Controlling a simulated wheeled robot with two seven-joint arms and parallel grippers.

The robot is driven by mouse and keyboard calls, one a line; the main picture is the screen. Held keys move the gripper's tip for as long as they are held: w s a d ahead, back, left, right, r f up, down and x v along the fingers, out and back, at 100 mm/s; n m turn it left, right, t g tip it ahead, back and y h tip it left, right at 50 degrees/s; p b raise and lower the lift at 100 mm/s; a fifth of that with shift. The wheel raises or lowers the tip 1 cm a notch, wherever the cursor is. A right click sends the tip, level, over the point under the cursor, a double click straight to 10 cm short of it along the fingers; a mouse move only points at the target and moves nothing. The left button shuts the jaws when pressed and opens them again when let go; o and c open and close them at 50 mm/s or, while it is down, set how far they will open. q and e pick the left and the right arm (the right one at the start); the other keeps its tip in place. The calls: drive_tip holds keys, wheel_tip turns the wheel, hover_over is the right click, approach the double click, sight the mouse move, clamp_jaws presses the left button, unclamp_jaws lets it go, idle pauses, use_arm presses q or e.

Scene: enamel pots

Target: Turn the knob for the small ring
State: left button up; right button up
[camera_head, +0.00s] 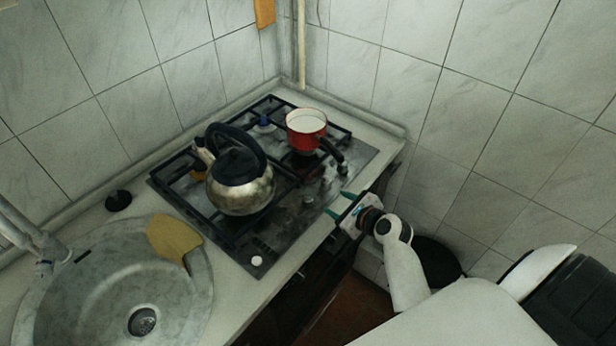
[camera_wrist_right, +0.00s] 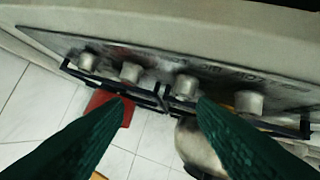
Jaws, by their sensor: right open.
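The gas hob (camera_head: 283,230) carries a row of silver knobs (camera_head: 308,201) along its right-hand front strip. In the right wrist view several knobs show on the metal strip, two of them being a middle-left knob (camera_wrist_right: 130,71) and a middle-right knob (camera_wrist_right: 186,85). I cannot tell which knob serves the small ring. My right gripper (camera_head: 339,203) is open and empty at the hob's front edge, with its teal fingers pointing toward the knobs. In the right wrist view the fingers (camera_wrist_right: 160,105) are spread, with the middle knobs beyond their tips. No contact is clear.
A steel kettle (camera_head: 240,190) stands on the near part of the hob. A sink (camera_head: 60,290) with a yellow cloth (camera_head: 173,238) lies left. Tiled walls close the corner.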

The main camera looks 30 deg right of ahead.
sight(329, 182)
use_arm(q)
drive_tip(key=shift+w+a+f+b, duration=0.1)
drive_tip(key=shift+w+f+b, duration=0.05)
drive_tip(key=shift+f+b, duration=0.25)
drive_tip(key=shift+w+a+f+b, duration=0.1)
drive_tip(key=shift+f+b, duration=0.3)
use_arm(e)
drive_tip(key=w+d+f+m, duration=0.1)
drive_tip(key=w, duration=0.3)
drive_tip(key=w+d+f+m+h, duration=0.1)
drive_tip(key=w+f+m, duration=0.1)
drive_tip(key=w, duration=0.2)
drive_tip(key=w+d+f+m, duration=0.1)
drive_tip(key=w+f+m, duration=0.1)
drive_tip(key=w, duration=0.2)
drive_tip(key=shift+w+d+t, duration=0.3)
drive_tip(key=shift+d+t, duration=0.1)
drive_tip(key=c, duration=1)
drive_tip(key=shift+o, duration=0.2)
